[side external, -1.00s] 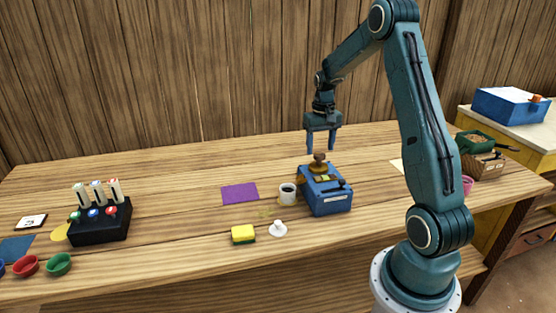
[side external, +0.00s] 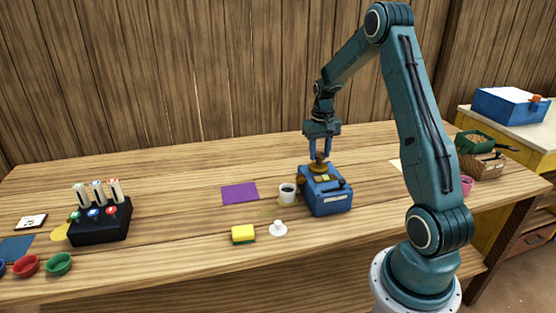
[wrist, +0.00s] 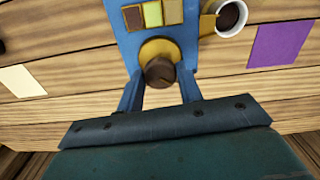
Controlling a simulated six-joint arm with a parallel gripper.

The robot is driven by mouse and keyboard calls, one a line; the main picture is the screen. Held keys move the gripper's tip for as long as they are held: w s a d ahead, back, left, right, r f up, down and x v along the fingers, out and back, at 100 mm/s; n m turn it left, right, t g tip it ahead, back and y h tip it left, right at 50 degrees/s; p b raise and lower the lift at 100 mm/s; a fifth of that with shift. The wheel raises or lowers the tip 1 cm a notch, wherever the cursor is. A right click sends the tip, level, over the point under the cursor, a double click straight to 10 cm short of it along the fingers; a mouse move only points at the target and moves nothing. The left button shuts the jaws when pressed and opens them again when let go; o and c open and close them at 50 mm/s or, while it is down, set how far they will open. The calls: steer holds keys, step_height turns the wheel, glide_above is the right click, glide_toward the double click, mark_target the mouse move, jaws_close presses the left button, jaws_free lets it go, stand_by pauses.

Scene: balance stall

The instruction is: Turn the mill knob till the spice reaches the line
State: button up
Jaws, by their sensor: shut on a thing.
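The blue mill (side external: 327,197) stands on the wooden table, with a brown knob (wrist: 160,72) on a brass-coloured disc on its top. My gripper (side external: 319,157) points down over the mill and is shut on the knob, one finger on each side of it in the wrist view. A white cup (side external: 287,193) with dark contents stands beside the mill, and it also shows in the wrist view (wrist: 243,22). I cannot make out the line or the spice level in the cup.
A purple mat (side external: 240,193) lies left of the cup. A yellow sponge (side external: 243,234) and a small white knobbed object (side external: 278,229) lie in front. A black rack (side external: 100,222) stands at left, near red (side external: 26,266) and green bowls (side external: 59,264). The table behind is clear.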

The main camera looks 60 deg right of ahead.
mark_target(320, 154)
steer(key=shift+m, duration=2)
steer(key=o, duration=1)
steer(key=shift+r, duration=0.2)
step_height(320, 154, up, 14)
steer(key=shift+f, duration=0.25)
